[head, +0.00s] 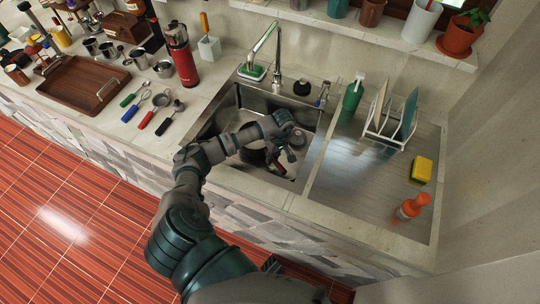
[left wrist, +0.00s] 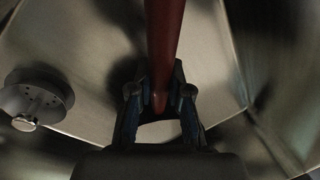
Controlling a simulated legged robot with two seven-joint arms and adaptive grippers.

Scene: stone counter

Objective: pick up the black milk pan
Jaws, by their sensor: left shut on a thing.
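The black milk pan (head: 252,157) sits low in the steel sink basin, partly hidden by my left forearm and wrist. My left gripper (head: 279,160) is down inside the basin, to the right of the pan's dark body. In the left wrist view, a reddish-brown handle (left wrist: 164,45) runs down between the two fingers of my left gripper (left wrist: 161,98), which are shut on it. The pan's body is not clear in that view. I cannot tell whether the pan touches the basin floor. My right gripper is not in view.
The sink rim (head: 318,150) and faucet (head: 276,68) stand close around the arm. A drainer with a dish rack (head: 383,130), yellow sponge (head: 421,169) and orange-handled brush (head: 413,205) lies right. Utensils and a brown tray (head: 82,85) are left. A drain fitting (left wrist: 38,97) shows in the basin.

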